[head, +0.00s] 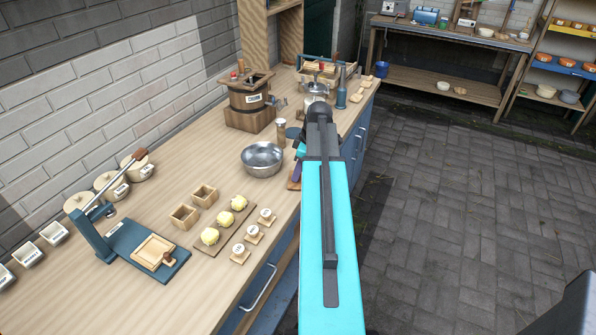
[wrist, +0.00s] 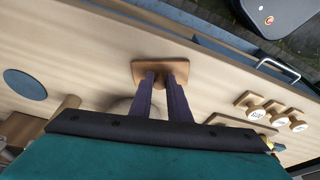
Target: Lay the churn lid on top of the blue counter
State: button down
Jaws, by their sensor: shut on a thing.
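My gripper (wrist: 167,82) is shut on the knob of a wooden plate-like piece, which looks like the churn lid (wrist: 143,70). Its dark fingers close around the knob and the plate is level below them. In the head view the lid (head: 292,185) shows only as a small brown edge beside my gripper (head: 297,174), mostly hidden by my arm. It is over the front part of the blue counter's wooden top (head: 150,215). I cannot tell whether it touches the top. The wooden churn (head: 250,98) stands farther back.
A metal bowl (head: 262,158) stands left of my gripper. A jar (head: 281,130) and a dark blue disc (head: 293,133) are just behind. Butter pieces on a board (head: 222,228) and round stamps (head: 253,234) lie nearer. The counter's front edge is close.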

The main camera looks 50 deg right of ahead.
jog(key=shift+f, duration=0.1)
jog(key=c, duration=1.7)
grip_release()
jog(key=shift+o, duration=0.2)
jog(key=b+v, duration=0.2)
jog(key=v, duration=1)
jog(key=shift+a, duration=0.1)
